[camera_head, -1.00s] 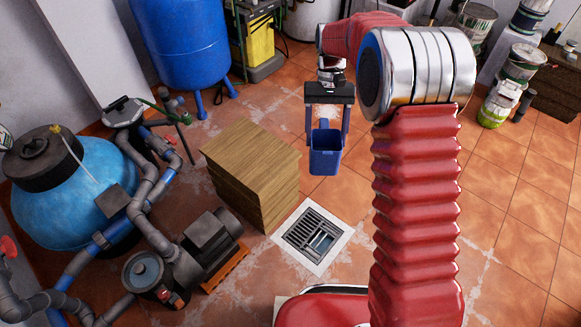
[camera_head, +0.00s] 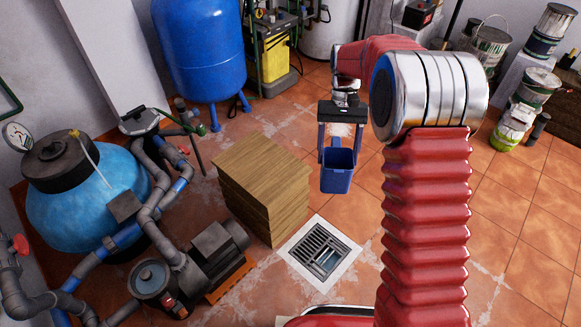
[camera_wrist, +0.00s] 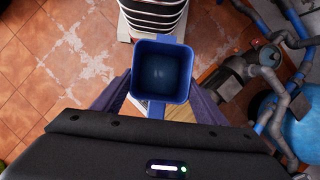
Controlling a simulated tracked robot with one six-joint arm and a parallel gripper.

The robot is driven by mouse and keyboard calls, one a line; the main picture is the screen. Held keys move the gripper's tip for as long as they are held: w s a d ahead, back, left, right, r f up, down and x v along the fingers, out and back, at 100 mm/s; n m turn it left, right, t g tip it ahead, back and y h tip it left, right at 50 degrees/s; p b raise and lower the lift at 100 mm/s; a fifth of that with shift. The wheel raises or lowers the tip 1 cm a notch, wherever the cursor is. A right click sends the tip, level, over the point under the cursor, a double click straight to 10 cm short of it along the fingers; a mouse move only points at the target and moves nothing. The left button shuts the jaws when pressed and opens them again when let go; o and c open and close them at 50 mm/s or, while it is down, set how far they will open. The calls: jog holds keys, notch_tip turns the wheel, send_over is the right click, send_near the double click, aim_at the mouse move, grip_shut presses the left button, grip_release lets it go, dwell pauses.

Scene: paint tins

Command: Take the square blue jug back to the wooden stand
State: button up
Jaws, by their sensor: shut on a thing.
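The square blue jug (camera_head: 337,172) is held upright between the fingers of my gripper (camera_head: 337,150), in the air to the right of the wooden stand. The wrist view looks down into the jug (camera_wrist: 161,72), which appears empty, with a finger on either side of it. My gripper is shut on the jug. The wooden stand (camera_head: 262,172) is a block with a bare top, standing on the tiled floor left of the jug. A strip of the stand (camera_wrist: 180,113) shows below the jug in the wrist view.
A floor drain (camera_head: 320,253) lies in front of the stand. A pump (camera_head: 200,262) and a light blue tank (camera_head: 85,195) with pipes are on the left. A tall blue tank (camera_head: 198,50) stands behind. Paint tins (camera_head: 515,122) stand at the right. Tiled floor is open behind the jug.

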jog(key=d, duration=0.6)
jog(key=shift+d, duration=0.4)
jog(key=shift+w+d, duration=0.1)
